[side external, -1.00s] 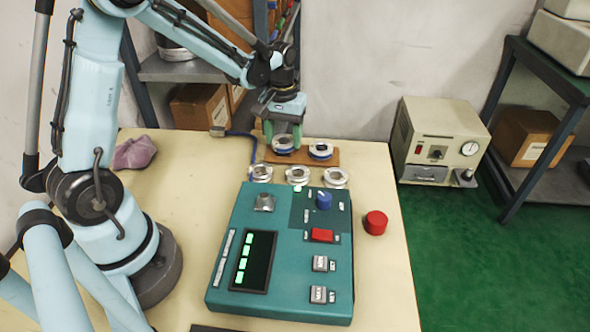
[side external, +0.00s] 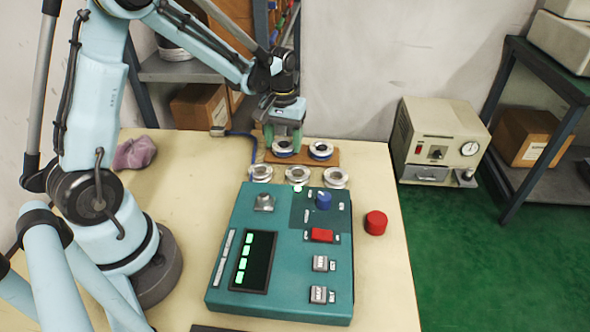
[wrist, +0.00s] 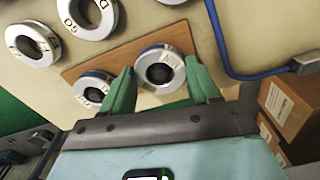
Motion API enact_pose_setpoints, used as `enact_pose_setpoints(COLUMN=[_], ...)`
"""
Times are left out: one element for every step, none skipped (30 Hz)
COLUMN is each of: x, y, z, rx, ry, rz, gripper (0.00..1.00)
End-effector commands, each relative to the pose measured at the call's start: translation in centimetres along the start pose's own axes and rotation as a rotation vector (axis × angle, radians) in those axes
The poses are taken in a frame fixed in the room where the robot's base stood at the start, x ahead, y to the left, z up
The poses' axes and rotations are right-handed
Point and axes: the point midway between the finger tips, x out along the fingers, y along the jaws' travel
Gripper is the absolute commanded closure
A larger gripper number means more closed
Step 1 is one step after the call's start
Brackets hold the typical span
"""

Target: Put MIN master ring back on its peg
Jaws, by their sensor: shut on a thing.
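My gripper (side external: 284,146) is low over the left end of a brown wooden board (side external: 334,160). It is shut on a silver ring with a blue side band (side external: 283,153). In the wrist view the two green fingers (wrist: 162,88) are on either side of this ring (wrist: 146,60), with a dark round centre showing in its hole.
Several silver rings stand in a row on the table, including one in the middle (side external: 297,174). A teal control box (side external: 283,290) and a red round knob-like piece (side external: 375,222) are nearer. A blue cable (side external: 254,150) runs left of the board.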

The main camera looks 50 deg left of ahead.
Motion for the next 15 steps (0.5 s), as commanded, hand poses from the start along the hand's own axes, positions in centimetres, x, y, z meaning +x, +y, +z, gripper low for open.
enact_pose_setpoints(x=[0.03, 0.04, 0.05, 0.06, 0.06, 0.05, 0.05, 0.05, 0.05, 0.05, 0.05, 0.05, 0.05, 0.05, 0.05], y=[0.0, 0.0, 0.0, 0.0, 0.0, 0.0, 0.0, 0.0, 0.0, 0.0, 0.0, 0.0, 0.0, 0.0, 0.0], z=[0.0, 0.0, 0.0, 0.0, 0.0, 0.0, 0.0, 0.0, 0.0, 0.0, 0.0, 0.0, 0.0, 0.0, 0.0], rx=[0.0, 0.0, 0.0, 0.0, 0.0, 0.0, 0.0, 0.0, 0.0, 0.0, 0.0, 0.0, 0.0, 0.0, 0.0], ry=[0.0, 0.0, 0.0, 0.0, 0.0, 0.0, 0.0, 0.0, 0.0, 0.0, 0.0, 0.0, 0.0, 0.0, 0.0], rz=[0.0, 0.0, 0.0, 0.0, 0.0, 0.0, 0.0, 0.0, 0.0, 0.0, 0.0, 0.0, 0.0, 0.0, 0.0], gripper=[0.8, 0.8, 0.8, 0.8, 0.8, 0.8, 0.8, 0.8, 0.35, 0.3, 0.26, 0.2, 0.15, 0.1, 0.1])
